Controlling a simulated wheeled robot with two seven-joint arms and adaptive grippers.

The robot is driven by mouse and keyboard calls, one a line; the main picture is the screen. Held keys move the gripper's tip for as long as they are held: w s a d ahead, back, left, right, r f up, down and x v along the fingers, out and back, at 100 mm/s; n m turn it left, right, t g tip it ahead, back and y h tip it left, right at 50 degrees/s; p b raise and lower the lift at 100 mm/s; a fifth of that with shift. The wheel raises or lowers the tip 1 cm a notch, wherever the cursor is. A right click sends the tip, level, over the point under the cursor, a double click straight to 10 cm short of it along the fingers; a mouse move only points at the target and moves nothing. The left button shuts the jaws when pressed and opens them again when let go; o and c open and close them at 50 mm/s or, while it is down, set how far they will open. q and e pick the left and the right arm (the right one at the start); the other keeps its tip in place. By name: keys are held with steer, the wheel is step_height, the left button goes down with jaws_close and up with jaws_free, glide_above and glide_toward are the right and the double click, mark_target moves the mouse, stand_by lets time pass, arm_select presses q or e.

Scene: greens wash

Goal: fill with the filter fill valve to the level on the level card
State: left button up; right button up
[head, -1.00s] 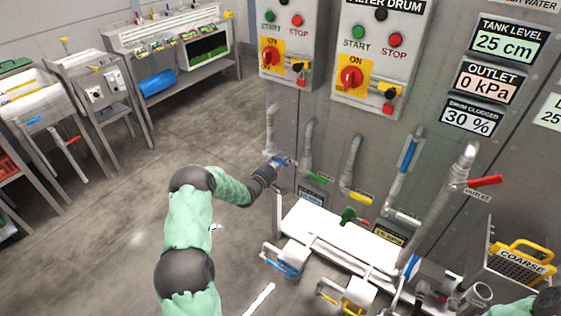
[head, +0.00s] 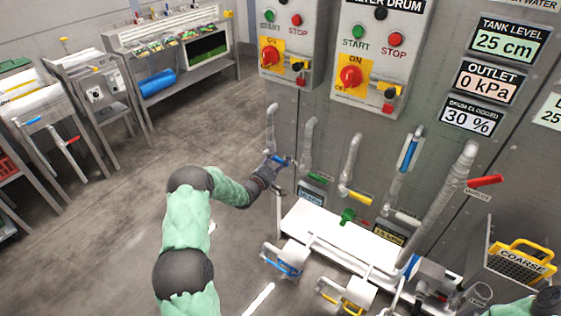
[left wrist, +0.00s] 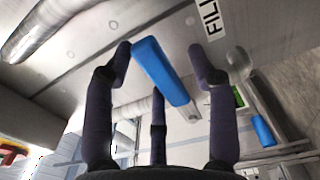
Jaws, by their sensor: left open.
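The fill valve's blue lever handle (left wrist: 160,70) lies between the spread dark fingers of my left gripper (left wrist: 163,65) in the left wrist view. The gripper is open around the handle, and I see no clear grip on it. A white label (left wrist: 208,18) beside it reads "FILL", cut off by the frame edge. In the head view my left gripper (head: 280,166) is at the blue handle (head: 281,159) beneath the leftmost grey pipe. The tank level display (head: 504,43) reads 25 cm. I cannot pick out the level card. My right gripper is not visible.
A coarse basket (head: 521,262) stands lower right.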

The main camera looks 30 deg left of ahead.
arm_select(q)
steer(key=s, duration=1.1)
steer(key=shift+s+a, duration=0.2)
steer(key=shift+a, duration=0.25)
